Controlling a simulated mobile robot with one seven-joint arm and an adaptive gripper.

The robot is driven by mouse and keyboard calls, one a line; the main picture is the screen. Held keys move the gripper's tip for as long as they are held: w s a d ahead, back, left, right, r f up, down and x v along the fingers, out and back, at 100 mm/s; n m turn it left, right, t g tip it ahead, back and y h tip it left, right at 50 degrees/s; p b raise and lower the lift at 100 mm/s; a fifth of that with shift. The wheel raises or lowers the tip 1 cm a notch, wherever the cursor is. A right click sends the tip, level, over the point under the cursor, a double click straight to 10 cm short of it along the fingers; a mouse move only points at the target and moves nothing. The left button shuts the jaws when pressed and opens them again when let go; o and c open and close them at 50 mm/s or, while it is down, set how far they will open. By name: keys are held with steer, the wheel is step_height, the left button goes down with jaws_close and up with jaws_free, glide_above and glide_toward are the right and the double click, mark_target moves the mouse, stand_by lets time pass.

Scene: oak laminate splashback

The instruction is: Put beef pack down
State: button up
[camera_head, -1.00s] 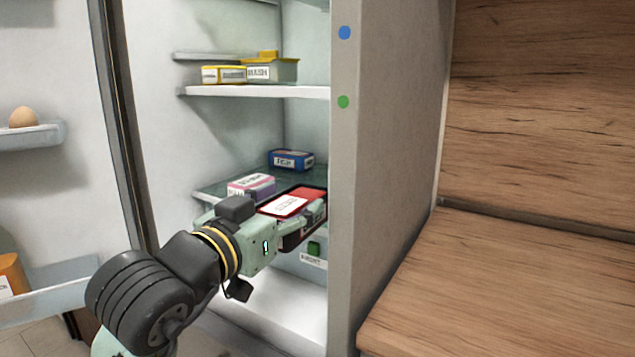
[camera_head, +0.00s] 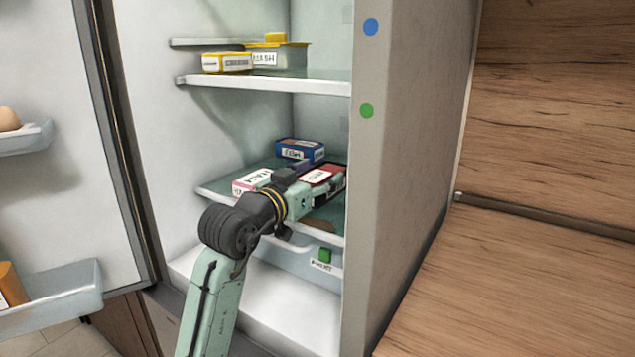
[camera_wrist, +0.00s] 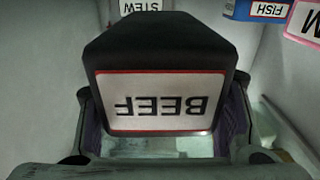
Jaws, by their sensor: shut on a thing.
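The beef pack (camera_wrist: 165,101) is a black tray with a white, red-edged label reading BEEF, upside down in the wrist view. In the head view my gripper (camera_head: 318,195) reaches in over the shelf's front edge. I cannot tell whether the pack's underside touches the shelf.
A ham pack (camera_head: 252,181) is left of the beef pack and a blue fish pack (camera_head: 300,150) behind it. A stew label (camera_wrist: 147,5) shows behind the pack. The fridge side wall (camera_head: 405,190) is close on the right. An upper shelf (camera_head: 265,84) holds yellow-lidded packs.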

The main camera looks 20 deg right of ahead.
steer(key=shift+f, duration=1)
steer(key=shift+f, duration=0.1)
steer(key=o, duration=1.6)
steer(key=shift+f, duration=0.1)
